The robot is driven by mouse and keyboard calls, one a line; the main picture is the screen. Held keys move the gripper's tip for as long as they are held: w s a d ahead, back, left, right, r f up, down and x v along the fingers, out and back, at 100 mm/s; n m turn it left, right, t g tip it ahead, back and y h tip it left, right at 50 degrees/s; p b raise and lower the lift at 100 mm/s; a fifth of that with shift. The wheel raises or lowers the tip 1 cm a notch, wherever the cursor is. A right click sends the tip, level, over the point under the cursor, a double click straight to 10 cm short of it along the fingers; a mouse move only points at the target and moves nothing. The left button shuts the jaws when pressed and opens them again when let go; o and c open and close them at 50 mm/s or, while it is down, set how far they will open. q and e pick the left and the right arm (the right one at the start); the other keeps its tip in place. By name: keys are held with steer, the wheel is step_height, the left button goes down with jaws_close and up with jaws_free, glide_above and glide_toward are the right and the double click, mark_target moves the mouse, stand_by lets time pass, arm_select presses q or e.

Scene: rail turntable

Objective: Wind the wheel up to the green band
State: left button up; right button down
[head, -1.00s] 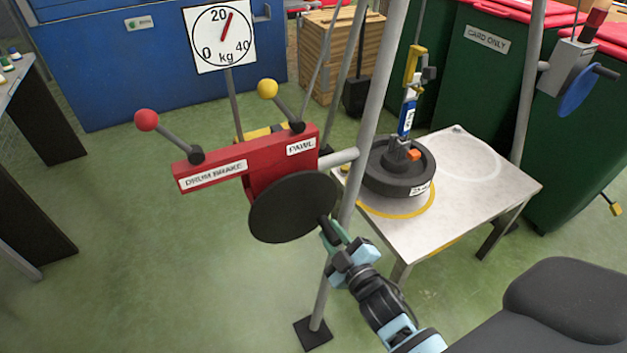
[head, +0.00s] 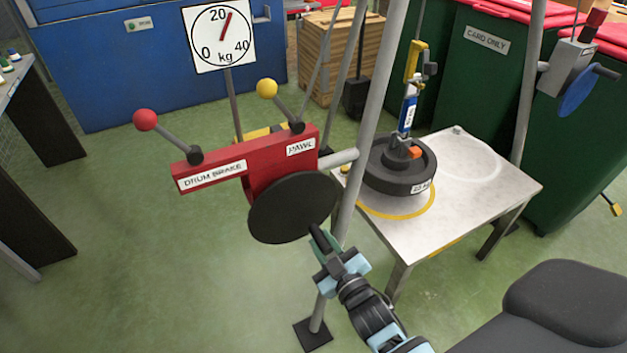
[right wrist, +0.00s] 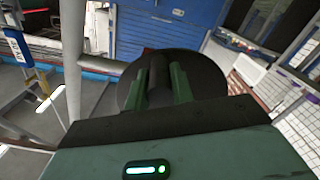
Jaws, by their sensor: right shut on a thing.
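A thick black wheel weight (head: 400,180) hangs from a blue and yellow hook block (head: 410,100) over the yellow ring on the grey table (head: 470,215); I cannot tell how wide the gap below it is. The red winch (head: 255,165) has a black crank disc (head: 290,208). My right gripper (head: 322,243) is shut on the crank's black handle at the disc's lower right. The handle also shows between green fingers in the right wrist view (right wrist: 158,82). I see no green band. My left gripper is not in view.
A dial (head: 222,38) reads a little above 20 kg. The red-knobbed drum brake lever (head: 170,135) and yellow-knobbed pawl lever (head: 280,105) rise from the winch. A grey post (head: 372,120) stands close beside the crank. A blue handwheel (head: 577,90) is at the right.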

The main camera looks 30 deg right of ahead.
mark_target(331, 256)
steer(key=c, duration=1.2)
jaws_free()
steer(key=shift+s+a+f, duration=0.1)
steer(key=shift+a+f, duration=0.15)
steer(key=shift+o, duration=1)
steer(key=shift+r, duration=0.1)
steer(key=shift+d, duration=0.15)
steer(key=shift+r, duration=0.1)
steer(key=shift+s+p, duration=0.6)
steer(key=shift+s, duration=0.85)
steer(key=shift+s+p, duration=0.75)
steer(key=shift+s, duration=1.7)
